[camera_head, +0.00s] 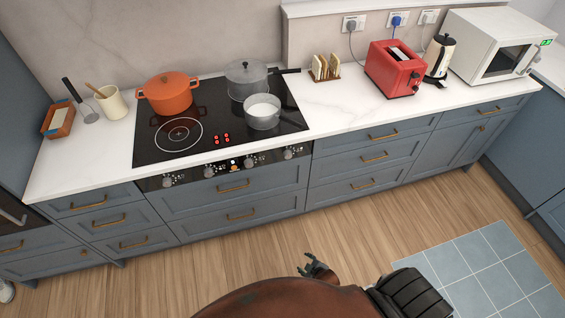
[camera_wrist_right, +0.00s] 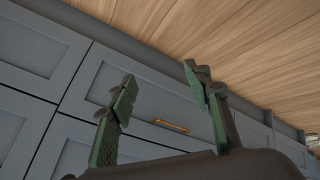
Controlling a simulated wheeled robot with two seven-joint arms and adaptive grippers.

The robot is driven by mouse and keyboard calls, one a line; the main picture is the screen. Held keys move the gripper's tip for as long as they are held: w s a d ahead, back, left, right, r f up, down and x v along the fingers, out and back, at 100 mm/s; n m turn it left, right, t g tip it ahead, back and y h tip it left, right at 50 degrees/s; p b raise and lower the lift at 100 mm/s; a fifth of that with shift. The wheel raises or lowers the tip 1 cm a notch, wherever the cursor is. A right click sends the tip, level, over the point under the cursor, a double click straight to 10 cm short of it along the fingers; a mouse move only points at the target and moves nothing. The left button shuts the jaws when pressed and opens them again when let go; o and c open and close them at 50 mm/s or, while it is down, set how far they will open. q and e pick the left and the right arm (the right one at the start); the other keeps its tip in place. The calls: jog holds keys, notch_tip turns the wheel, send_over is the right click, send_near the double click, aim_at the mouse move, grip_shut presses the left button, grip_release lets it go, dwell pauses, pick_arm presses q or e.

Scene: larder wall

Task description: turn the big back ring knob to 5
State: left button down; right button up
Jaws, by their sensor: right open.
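The black hob (camera_head: 197,112) is set in the white counter. Its front panel (camera_head: 190,177) carries a row of round knobs: a far left knob (camera_head: 169,181), a second knob (camera_head: 210,171), a third knob (camera_head: 249,161) and a far right knob (camera_head: 289,152). A small lit display sits between the middle ones. Their markings are too small to read, so I cannot tell which serves the big back ring. My right gripper (camera_head: 314,264) is open and empty, low over the floor and well away from the panel. In the right wrist view the open fingers (camera_wrist_right: 160,78) face blue-grey drawers. My left gripper is out of view.
An orange pot (camera_head: 168,93), a grey pot (camera_head: 246,80) and a pale saucepan (camera_head: 262,111) stand on the hob. The front left ring is bare. Drawers with brass handles (camera_head: 233,187) lie below the panel. The wooden floor (camera_head: 190,265) before them is clear.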

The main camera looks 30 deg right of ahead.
jog(key=w+d+r+n+t+b, duration=0.1)
jog(key=w+r, duration=0.2)
jog(key=w, duration=0.2)
jog(key=w+r+n+t+b, duration=0.1)
jog(key=w+r+t, duration=0.15)
jog(key=w, duration=0.35)
jog(key=n+t+h+b, duration=0.4)
jog(key=n+t+b, duration=0.2)
jog(key=t, duration=0.1)
send_near(289, 157)
jog(key=a+x, duration=0.1)
jog(key=x, duration=0.1)
jog(key=shift+n+g, duration=0.25)
jog(key=shift+n, duration=0.05)
jog(key=x, duration=0.4)
jog(key=b+x, duration=0.1)
jog(key=x, duration=0.1)
jog(key=shift+w+d+r, duration=0.25)
jog(key=shift+d, duration=0.15)
jog(key=shift+w+d, duration=0.15)
jog(key=shift+w, duration=0.4)
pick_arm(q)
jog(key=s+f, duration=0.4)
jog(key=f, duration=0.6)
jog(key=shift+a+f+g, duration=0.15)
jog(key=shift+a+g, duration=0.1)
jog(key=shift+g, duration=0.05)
pick_arm(e)
jog(key=shift+c, duration=0.5)
